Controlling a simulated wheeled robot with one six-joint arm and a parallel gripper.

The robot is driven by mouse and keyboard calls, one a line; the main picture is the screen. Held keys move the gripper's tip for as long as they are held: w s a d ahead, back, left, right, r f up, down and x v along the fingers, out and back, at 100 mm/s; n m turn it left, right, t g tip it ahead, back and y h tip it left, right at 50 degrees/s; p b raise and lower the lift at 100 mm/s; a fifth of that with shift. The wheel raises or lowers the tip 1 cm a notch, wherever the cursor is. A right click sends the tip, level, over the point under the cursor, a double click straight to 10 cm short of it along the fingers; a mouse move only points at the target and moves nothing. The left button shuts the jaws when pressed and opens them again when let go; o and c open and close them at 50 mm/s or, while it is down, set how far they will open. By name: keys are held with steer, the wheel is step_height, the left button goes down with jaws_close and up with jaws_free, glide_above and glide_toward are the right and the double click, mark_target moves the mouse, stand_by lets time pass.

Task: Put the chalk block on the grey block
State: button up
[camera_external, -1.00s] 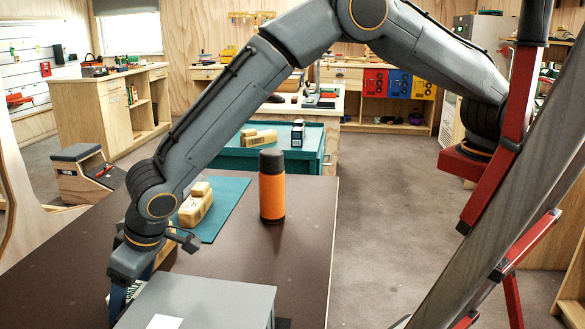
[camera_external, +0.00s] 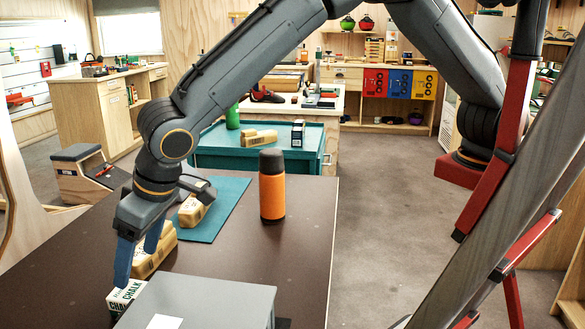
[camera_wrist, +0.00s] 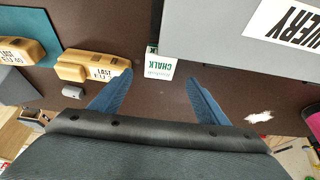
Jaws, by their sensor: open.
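The chalk block (camera_external: 122,296) is a small white box with green print. It sits at the left edge of the grey block (camera_external: 200,295). In the wrist view the chalk block (camera_wrist: 160,67) is beside the corner of the grey block (camera_wrist: 215,50); I cannot tell whether they touch. My gripper (camera_external: 137,266) points down with its blue fingers spread, above the chalk block. In the wrist view my gripper (camera_wrist: 160,77) has open, empty fingers, with the chalk block seen between and beyond the tips. The table edge of the picture hides part of the grey block.
Two tan shoe lasts lie close behind: one (camera_external: 153,255) on the dark table (camera_external: 290,240), one (camera_external: 194,209) on the teal mat (camera_external: 232,197). An orange bottle (camera_external: 272,190) stands upright to the right. A white label (camera_wrist: 285,22) lies on the grey block.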

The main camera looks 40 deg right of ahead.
steer(key=shift+o, duration=0.5)
steer(key=shift+v, duration=1)
